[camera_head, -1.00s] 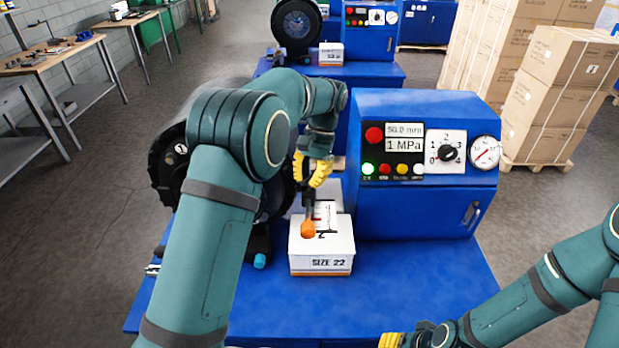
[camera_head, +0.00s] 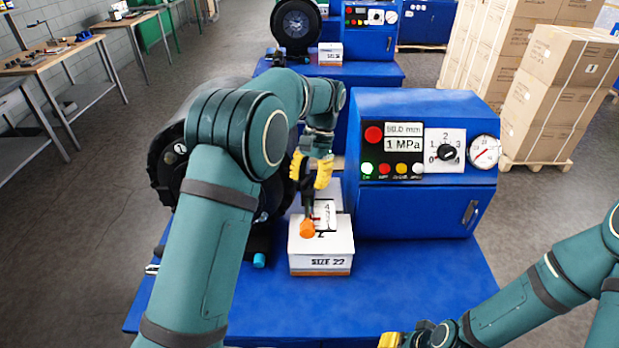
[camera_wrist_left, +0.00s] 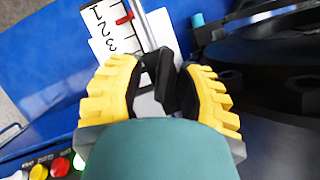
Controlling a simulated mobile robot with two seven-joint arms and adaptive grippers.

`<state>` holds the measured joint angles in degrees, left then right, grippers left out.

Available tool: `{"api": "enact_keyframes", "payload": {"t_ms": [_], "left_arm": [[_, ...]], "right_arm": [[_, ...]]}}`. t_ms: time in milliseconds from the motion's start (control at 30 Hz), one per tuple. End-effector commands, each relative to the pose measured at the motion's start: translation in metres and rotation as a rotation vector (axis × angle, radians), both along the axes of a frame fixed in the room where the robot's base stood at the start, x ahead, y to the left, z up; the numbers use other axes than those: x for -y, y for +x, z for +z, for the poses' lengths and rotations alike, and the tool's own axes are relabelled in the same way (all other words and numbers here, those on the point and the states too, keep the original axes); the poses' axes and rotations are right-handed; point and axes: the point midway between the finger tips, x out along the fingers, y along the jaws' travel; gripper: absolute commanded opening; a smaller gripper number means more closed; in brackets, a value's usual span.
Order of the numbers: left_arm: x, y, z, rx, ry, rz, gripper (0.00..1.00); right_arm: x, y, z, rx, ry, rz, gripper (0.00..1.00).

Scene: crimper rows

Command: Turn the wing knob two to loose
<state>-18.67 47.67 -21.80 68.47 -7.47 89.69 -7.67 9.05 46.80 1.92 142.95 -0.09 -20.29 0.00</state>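My left gripper (camera_head: 310,172) has yellow fingers and points down behind the white SIZE 22 box (camera_head: 320,264). In the left wrist view the yellow fingers (camera_wrist_left: 160,95) stand on either side of a dark piece. I cannot tell whether that piece is the wing knob, or whether the fingers grip it. An orange-tipped part (camera_head: 307,229) shows in front of the gripper, over the box top. A numbered white scale (camera_wrist_left: 110,30) with a red mark lies beyond the fingers. My right gripper (camera_head: 391,340) is cut off at the bottom edge.
A blue control cabinet (camera_head: 415,218) stands right of the gripper, with lit buttons, a black rotary dial (camera_head: 447,153) and a gauge (camera_head: 485,151). The black round machine head is partly behind my left arm. The blue bench top (camera_head: 420,290) is clear at front right.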

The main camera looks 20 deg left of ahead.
Motion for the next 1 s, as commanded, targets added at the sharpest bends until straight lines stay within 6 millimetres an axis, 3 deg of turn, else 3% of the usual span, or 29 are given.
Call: {"api": "enact_keyframes", "payload": {"t_ms": [367,1000], "left_arm": [[-0.003,0.002,0.004,0.004,0.005,0.003,0.41],[0.007,0.029,0.068,0.003,0.002,0.001,0.41]], "right_arm": [[0.0,0.0,0.0,0.0,0.0,0.0,0.47],[0.0,0.0,0.0,0.0,0.0,0.0,0.47]]}}
